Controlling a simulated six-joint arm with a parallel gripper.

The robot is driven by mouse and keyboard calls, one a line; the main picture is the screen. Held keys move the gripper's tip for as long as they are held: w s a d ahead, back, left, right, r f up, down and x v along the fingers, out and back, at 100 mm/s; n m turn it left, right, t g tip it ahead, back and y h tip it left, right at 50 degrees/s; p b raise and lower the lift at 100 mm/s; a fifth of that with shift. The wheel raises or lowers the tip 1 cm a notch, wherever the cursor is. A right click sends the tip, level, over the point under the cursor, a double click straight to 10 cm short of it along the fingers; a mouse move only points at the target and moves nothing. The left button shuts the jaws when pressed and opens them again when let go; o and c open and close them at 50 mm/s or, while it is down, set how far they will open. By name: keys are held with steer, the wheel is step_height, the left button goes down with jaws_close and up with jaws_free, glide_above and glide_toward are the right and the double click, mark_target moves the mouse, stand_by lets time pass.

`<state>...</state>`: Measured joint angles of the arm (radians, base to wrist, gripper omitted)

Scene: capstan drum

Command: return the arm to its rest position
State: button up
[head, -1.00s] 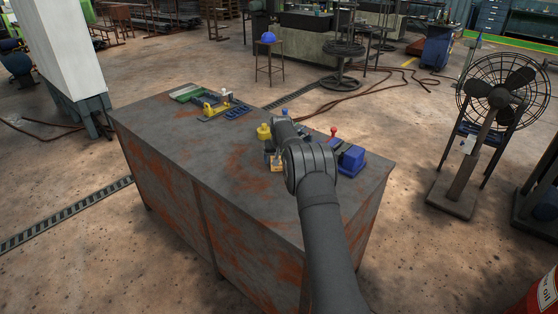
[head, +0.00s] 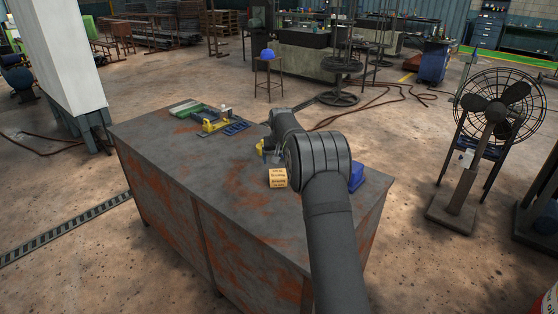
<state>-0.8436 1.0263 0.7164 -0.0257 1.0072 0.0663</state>
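My arm reaches up from the bottom of the head view over the right part of the workbench (head: 185,160). Its elbow and forearm bend back toward the bench's far edge. My gripper (head: 268,150) is small and dark at the end of the forearm, in front of a yellow object (head: 260,147). Its fingers cannot be made out, so I cannot tell whether they are open or holding anything. A tan printed block (head: 278,178) sits on the bench just left of the elbow. A blue block (head: 356,176) shows partly from behind the elbow on the right.
Green, yellow and blue parts (head: 216,121) lie at the bench's far left. The bench's left and front top is bare. A standing fan (head: 495,110) is on the floor to the right. A stool with a blue helmet (head: 267,54) stands behind the bench.

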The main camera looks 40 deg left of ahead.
mark_target(278, 175)
steer(key=x, duration=1.2)
steer(key=shift+r, duration=1.3)
steer(key=shift+f, duration=0.1)
